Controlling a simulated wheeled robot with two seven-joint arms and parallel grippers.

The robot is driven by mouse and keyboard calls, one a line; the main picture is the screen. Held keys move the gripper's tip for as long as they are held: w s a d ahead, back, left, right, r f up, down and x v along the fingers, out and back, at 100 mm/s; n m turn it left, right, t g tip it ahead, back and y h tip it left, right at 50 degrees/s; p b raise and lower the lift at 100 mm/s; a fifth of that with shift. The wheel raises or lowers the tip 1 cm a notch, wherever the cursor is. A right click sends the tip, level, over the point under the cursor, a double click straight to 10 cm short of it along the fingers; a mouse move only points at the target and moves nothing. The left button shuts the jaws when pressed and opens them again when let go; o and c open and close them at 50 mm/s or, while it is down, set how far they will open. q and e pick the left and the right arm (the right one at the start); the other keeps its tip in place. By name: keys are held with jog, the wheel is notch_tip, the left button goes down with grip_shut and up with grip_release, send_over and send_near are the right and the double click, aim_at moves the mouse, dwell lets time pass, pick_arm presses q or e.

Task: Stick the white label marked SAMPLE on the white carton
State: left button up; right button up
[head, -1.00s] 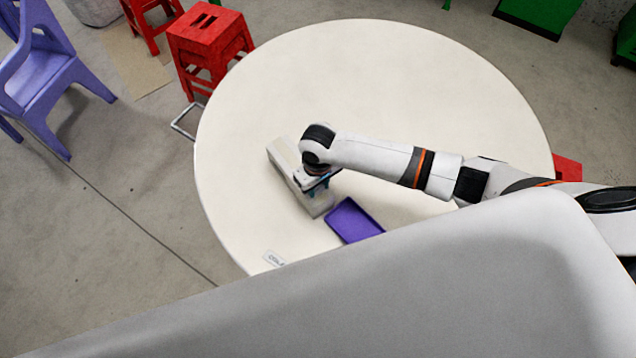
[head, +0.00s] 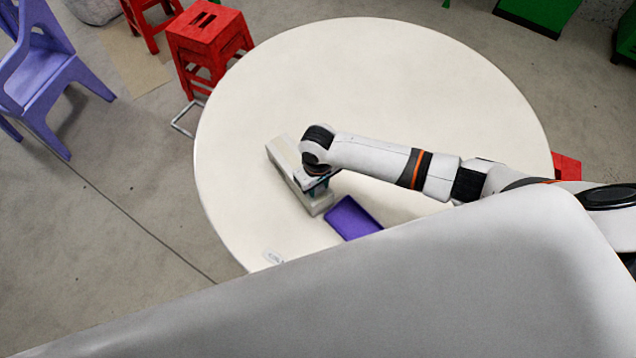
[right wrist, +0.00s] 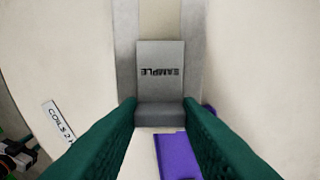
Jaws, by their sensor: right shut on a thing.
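The white carton (head: 284,158) lies on the round table, long side running from upper left to lower right, partly hidden by my right arm in the head view. It also shows behind the label in the right wrist view (right wrist: 126,45). My right gripper (right wrist: 160,108) is over the carton, its green fingers shut on the near end of the label marked SAMPLE (right wrist: 160,55). The text reads upside down there. The label's flat part lies over the carton's top; I cannot tell if it touches. The held end looks bent.
A purple tray (head: 350,218) lies just right of the carton's near end. Another white label (head: 273,257), marked COILS in the wrist view (right wrist: 59,121), lies near the table's front edge. The far part of the table (head: 390,80) is clear. Red stools (head: 207,40) stand beyond it.

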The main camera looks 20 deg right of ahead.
aim_at(318, 188)
jog(key=o, duration=1.2)
jog(key=shift+c, duration=0.2)
jog(key=shift+r, duration=0.1)
notch_tip(318, 188, up, 4)
jog(key=p, duration=0.5)
jog(key=shift+r, duration=0.25)
jog(key=shift+r+p, duration=0.2)
jog(key=shift+p, duration=0.15)
jog(key=shift+r, duration=0.95)
